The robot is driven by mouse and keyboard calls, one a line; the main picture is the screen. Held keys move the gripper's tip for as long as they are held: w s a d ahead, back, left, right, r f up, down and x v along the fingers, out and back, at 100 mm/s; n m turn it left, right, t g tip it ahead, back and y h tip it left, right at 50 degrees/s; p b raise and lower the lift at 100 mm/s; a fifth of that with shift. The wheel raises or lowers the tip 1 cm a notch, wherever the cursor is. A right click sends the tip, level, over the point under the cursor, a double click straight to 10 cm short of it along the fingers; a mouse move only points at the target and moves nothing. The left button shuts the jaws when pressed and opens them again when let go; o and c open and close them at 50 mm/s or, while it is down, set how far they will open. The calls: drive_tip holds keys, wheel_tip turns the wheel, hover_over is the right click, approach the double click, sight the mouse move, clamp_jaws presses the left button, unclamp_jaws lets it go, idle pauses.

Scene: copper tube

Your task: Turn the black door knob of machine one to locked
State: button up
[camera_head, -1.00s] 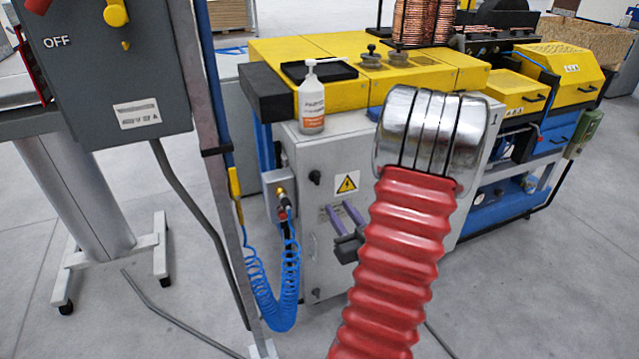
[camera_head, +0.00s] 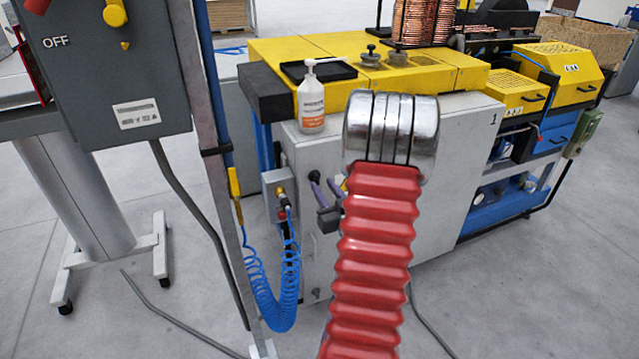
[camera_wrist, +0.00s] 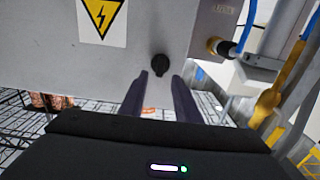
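The black door knob (camera_wrist: 159,64) is a small round dark knob on the grey door of machine one (camera_head: 465,150). In the wrist view it shows upper centre, just beyond and between the tips of my two purple fingers. My gripper (camera_wrist: 160,77) is open and empty, its fingers apart on either side below the knob; it also shows in the head view (camera_head: 324,181) in front of the door. I cannot tell whether a finger touches the knob. In the head view the fingers hide the knob, and its turn mark is too small to read.
A yellow lightning sign (camera_wrist: 102,13) is on the door beside the knob. A blue coiled air hose (camera_head: 270,300) hangs from a grey valve box (camera_head: 277,195) left of the door. A grey OFF switch cabinet (camera_head: 100,75) and post stand at left. A white bottle (camera_head: 311,105) stands above.

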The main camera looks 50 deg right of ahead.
sight(317, 179)
drive_tip(key=shift+x, duration=1.75)
drive_tip(key=shift+c, duration=0.3)
drive_tip(key=shift+w+a, duration=0.1)
clamp_jaws()
